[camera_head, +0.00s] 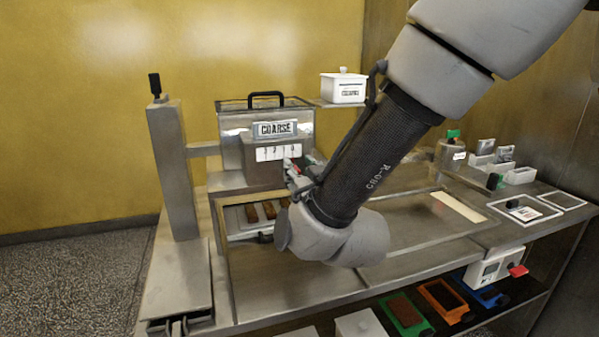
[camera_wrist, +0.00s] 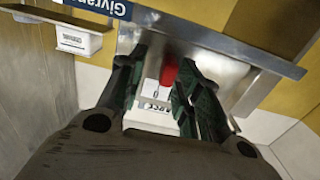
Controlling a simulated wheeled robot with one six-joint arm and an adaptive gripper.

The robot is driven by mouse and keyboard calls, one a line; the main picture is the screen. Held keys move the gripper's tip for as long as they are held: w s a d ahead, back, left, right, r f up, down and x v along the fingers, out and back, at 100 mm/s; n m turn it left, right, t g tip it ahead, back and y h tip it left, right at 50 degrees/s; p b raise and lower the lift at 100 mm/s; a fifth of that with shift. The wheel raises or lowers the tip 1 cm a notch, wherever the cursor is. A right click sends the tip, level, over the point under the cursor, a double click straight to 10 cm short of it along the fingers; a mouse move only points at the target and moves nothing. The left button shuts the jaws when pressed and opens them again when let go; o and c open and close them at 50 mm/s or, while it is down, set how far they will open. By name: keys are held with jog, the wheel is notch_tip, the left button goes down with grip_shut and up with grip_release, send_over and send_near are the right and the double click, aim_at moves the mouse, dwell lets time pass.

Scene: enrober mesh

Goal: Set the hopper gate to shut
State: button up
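The hopper (camera_head: 232,122) is a grey metal box with a black top handle, a "COARSE" plate (camera_head: 275,128) and a white scale label (camera_head: 270,153) on its front. A red gate handle (camera_head: 288,165) shows at the right end of the scale, partly hidden by my gripper. In the wrist view the red handle (camera_wrist: 169,72) lies between the finger pads, nearer the right one, beside the white scale. My gripper (camera_wrist: 162,62) is open, with a gap left of the handle. I cannot tell whether the right pad touches it.
Brown bars (camera_head: 262,212) lie on the mesh below the hopper. A lidded white box (camera_head: 343,88) stands on a shelf behind. Small white bins (camera_head: 490,165) stand at right. Coloured trays (camera_head: 442,298) sit on the lower shelf. My arm hides part of the bench's middle.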

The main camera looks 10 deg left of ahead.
jog(key=v, duration=1.2)
jog(key=shift+f, duration=0.1)
